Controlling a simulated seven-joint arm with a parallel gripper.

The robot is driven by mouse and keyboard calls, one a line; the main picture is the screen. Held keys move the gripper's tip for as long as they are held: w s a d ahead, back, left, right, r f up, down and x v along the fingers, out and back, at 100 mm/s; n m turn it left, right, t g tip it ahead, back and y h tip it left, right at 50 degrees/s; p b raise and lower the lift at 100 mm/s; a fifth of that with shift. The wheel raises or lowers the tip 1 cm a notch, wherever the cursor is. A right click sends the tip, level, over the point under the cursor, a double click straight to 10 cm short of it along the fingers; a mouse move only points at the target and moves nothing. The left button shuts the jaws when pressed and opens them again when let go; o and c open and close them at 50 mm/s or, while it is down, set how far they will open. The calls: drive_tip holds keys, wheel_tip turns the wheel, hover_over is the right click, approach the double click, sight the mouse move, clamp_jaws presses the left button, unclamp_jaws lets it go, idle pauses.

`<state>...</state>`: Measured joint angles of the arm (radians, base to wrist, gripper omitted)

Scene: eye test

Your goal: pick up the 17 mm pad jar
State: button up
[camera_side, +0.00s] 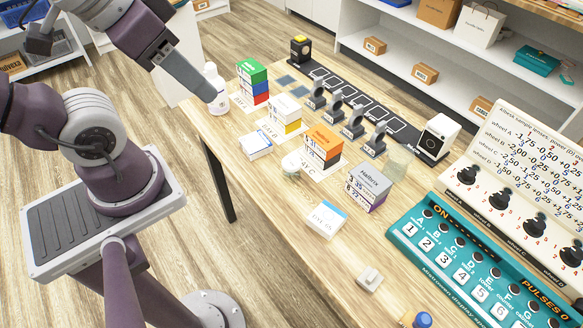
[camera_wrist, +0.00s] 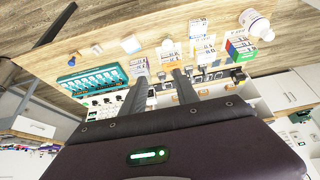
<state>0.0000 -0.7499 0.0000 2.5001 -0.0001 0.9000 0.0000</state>
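A small whitish round jar (camera_side: 291,163) stands on the table beside the orange, white and black box stack. A pale, translucent round container (camera_side: 396,165) stands farther right, behind the grey box stack. I cannot read a 17 mm mark on either, so I cannot tell which is the pad jar. In the wrist view I cannot pick out either for sure. My gripper (camera_side: 207,84) is up at the table's left end, well left of both, and overlaps the white bottle in the side view. In the wrist view my gripper (camera_wrist: 157,78) has its two fingers apart with nothing held between them.
A white bottle (camera_side: 214,92) stands at the table's left end. Box stacks, such as the green-topped one (camera_side: 252,72) and the grey one (camera_side: 368,188), crowd the middle. A teal console (camera_side: 470,262) fills the right. The wood near the front edge is partly clear.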

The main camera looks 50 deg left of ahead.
drive_tip(key=o, duration=0.7)
drive_tip(key=n+g+h, duration=0.1)
drive_tip(key=n+h, duration=1.2)
drive_tip(key=n, duration=0.5)
hover_over(292, 168)
drive_tip(key=s+a, duration=0.1)
drive_tip(key=a, duration=0.2)
wheel_tip(292, 168, down, 22)
drive_tip(key=a+f+n+t, duration=0.1)
drive_tip(key=f+n, duration=0.1)
drive_tip(key=f, duration=0.2)
drive_tip(key=s+a+f+n+t+y, duration=0.1)
drive_tip(key=f+n, duration=0.2)
drive_tip(key=f, duration=0.1)
drive_tip(key=a+f+n+t+y, duration=0.1)
drive_tip(key=f+n, duration=0.1)
drive_tip(key=f, duration=0.2)
drive_tip(key=shift+s+a+n+t, duration=0.3)
drive_tip(key=shift+s+a+t, duration=0.05)
drive_tip(key=shift+a+t, duration=0.05)
drive_tip(key=x, duration=0.6)
drive_tip(key=shift+w+d+f, duration=0.15)
drive_tip(key=shift+w+d, duration=0.05)
drive_tip(key=shift+d, duration=0.1)
drive_tip(key=shift+c, duration=0.2)
